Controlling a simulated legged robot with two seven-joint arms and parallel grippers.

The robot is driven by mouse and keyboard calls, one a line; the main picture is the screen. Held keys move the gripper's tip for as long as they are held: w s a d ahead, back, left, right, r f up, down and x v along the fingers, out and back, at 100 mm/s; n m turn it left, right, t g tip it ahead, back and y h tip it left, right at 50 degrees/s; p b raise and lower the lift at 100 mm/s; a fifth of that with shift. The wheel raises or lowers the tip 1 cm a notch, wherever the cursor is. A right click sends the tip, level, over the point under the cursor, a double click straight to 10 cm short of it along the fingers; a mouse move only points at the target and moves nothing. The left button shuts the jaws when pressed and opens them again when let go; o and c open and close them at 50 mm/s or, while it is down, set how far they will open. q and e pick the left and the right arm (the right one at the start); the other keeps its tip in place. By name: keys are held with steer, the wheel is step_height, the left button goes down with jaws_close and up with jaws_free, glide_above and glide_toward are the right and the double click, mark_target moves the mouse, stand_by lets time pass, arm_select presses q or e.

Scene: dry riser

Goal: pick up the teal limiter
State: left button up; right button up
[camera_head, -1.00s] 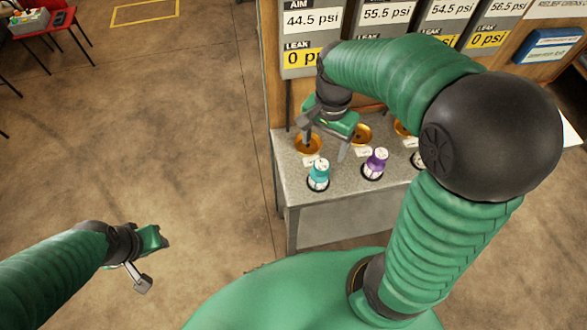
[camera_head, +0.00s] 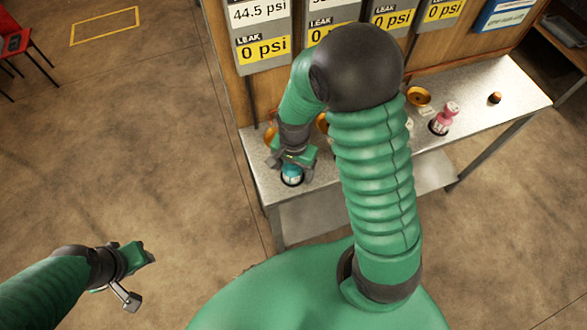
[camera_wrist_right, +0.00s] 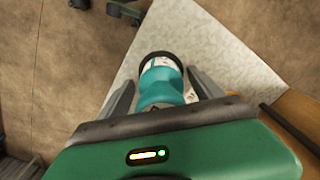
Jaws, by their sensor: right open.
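The teal limiter (camera_head: 292,173) stands on the grey bench (camera_head: 262,178) near its left front corner. My right gripper (camera_head: 291,168) is over it, with a finger on either side. In the right wrist view the teal limiter (camera_wrist_right: 161,84) lies between the two open fingers of my right gripper (camera_wrist_right: 162,92), and gaps show at its sides. Its far end meets a dark ring.
A pink limiter (camera_head: 444,118) and a small brown knob (camera_head: 495,98) stand farther right on the bench. A brass fitting (camera_head: 419,96) sits near the back. Gauge panels reading 0 psi (camera_head: 263,47) stand behind. My right arm hides the bench's middle.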

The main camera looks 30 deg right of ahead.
steer(key=shift+w+d, duration=0.1)
steer(key=shift+a+r, duration=0.15)
steer(key=shift+a, duration=0.5)
steer(key=c, duration=1)
steer(key=shift+d, duration=0.15)
steer(key=c, duration=0.5)
steer(key=shift+d, duration=0.25)
jaws_close()
steer(key=shift+a, duration=0.1)
